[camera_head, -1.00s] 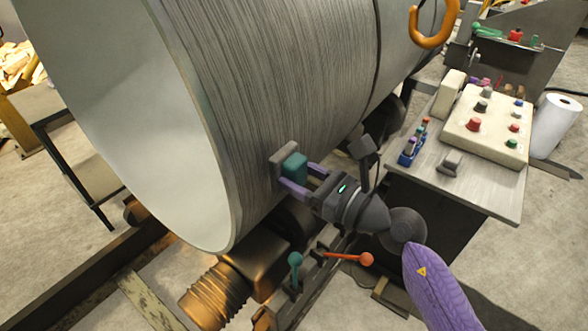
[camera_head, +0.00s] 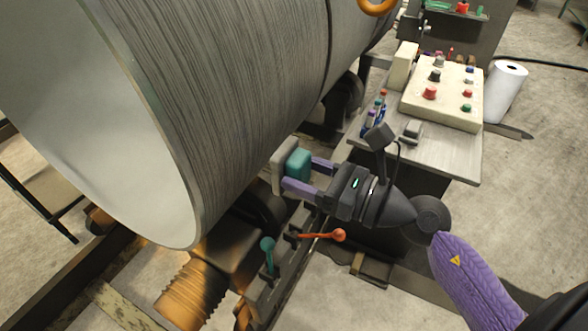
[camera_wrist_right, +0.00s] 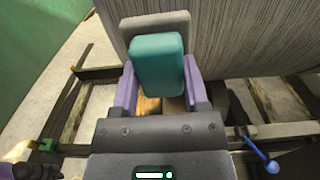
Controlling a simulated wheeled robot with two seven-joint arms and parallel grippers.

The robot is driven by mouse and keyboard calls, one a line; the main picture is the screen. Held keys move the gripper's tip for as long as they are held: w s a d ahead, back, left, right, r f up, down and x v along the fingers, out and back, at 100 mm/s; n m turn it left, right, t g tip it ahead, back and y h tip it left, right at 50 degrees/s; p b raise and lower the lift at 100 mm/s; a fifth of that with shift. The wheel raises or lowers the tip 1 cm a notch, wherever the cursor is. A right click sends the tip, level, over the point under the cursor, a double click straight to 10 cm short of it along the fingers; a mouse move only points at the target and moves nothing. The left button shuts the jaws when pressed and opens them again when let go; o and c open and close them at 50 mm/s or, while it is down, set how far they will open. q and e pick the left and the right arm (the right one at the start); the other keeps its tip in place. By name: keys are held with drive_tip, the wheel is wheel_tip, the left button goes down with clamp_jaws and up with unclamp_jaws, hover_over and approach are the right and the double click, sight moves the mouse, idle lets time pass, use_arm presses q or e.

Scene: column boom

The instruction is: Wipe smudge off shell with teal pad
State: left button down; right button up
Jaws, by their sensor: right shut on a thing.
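The shell (camera_head: 235,90) is a large grey brushed-metal cylinder filling the upper left of the head view, with its pale open end facing left. My right gripper (camera_head: 299,173) is shut on the teal pad (camera_head: 299,163), which has a grey plate (camera_head: 279,158) on its far side. The pad is beside the shell's lower right side. In the right wrist view the teal pad (camera_wrist_right: 157,66) sits between the purple fingers, its grey plate (camera_wrist_right: 127,30) towards the shell (camera_wrist_right: 245,35). I cannot tell whether they touch. I make out no smudge.
A control box (camera_head: 440,97) stands on a grey side table (camera_head: 450,150) at right, with a white paper roll (camera_head: 505,95) behind. A teal-knobbed lever (camera_head: 267,244) and a red lever (camera_head: 330,236) stand below my gripper.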

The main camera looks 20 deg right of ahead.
idle(0.4)
drive_tip(key=shift+w+a+r, duration=0.1)
drive_tip(key=shift+w, duration=0.05)
drive_tip(key=p+x, duration=0.2)
drive_tip(key=x, duration=0.3)
drive_tip(key=shift+w+a+p, duration=0.15)
drive_tip(key=shift+w+p, duration=0.05)
drive_tip(key=shift+p, duration=0.1)
drive_tip(key=shift+w+a, duration=0.4)
drive_tip(key=shift+w, duration=0.05)
drive_tip(key=shift+w+a, duration=0.25)
drive_tip(key=shift+w, duration=0.1)
drive_tip(key=shift+w+a+p, duration=0.3)
drive_tip(key=shift+w+a, duration=0.05)
drive_tip(key=shift+w, duration=0.1)
